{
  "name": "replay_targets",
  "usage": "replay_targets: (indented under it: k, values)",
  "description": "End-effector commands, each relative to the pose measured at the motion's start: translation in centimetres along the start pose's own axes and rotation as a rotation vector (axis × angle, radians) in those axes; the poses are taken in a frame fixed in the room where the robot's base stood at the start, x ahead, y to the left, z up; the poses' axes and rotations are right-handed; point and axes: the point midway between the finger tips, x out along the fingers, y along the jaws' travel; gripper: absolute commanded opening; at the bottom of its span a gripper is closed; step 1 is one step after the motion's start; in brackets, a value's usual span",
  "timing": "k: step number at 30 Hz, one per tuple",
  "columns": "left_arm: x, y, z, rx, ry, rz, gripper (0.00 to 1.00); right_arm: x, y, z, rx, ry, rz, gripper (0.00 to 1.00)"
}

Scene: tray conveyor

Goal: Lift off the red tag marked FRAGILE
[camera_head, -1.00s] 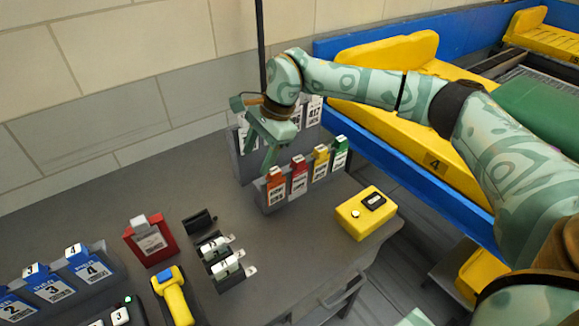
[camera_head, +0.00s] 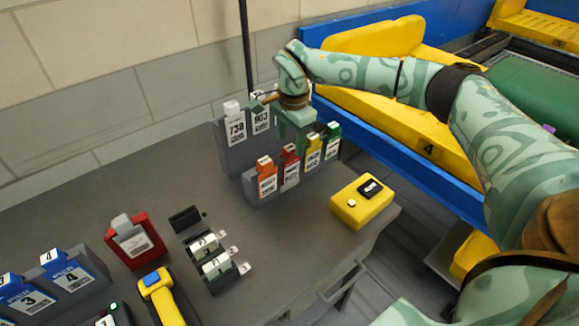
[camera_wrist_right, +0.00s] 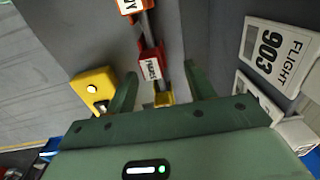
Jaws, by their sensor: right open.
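The red tag (camera_head: 290,170) hangs in the front rack between an orange tag (camera_head: 266,180) and a yellow tag (camera_head: 312,152); a green tag (camera_head: 333,142) is at the right end. My right gripper (camera_head: 298,128) is above and just behind this row; its fingers are mostly hidden in the head view. In the right wrist view the open fingers (camera_wrist_right: 160,72) are spread to either side of the red tag (camera_wrist_right: 150,66), with its white label reading FRAGILE. The yellow tag (camera_wrist_right: 164,99) also shows between them, nearer the palm. My left gripper is out of view.
Taller flight tags (camera_head: 236,128) stand behind, close to the gripper. A yellow button box (camera_head: 362,202) sits right of the rack near the table edge. A red holder (camera_head: 136,242), number wheels (camera_head: 212,258), a yellow scanner (camera_head: 162,298) and blue tags (camera_head: 68,268) lie left.

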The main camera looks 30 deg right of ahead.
Motion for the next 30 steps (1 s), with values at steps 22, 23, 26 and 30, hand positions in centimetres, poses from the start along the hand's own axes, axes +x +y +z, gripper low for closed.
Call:
replay_targets:
  k: [22,23,26,30]
  values:
    - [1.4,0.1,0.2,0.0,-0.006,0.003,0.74,4.5,0.7,0.8,0.0,0.0,0.002,0.05]
    - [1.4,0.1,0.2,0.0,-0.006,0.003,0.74,4.5,0.7,0.8,0.0,-0.001,0.002,0.05]
    - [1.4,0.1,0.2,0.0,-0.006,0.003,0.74,4.5,0.7,0.8,0.0,0.0,0.002,0.05]
    - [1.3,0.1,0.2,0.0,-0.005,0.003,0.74,4.4,0.7,0.8,0.0,0.0,0.002,0.05]
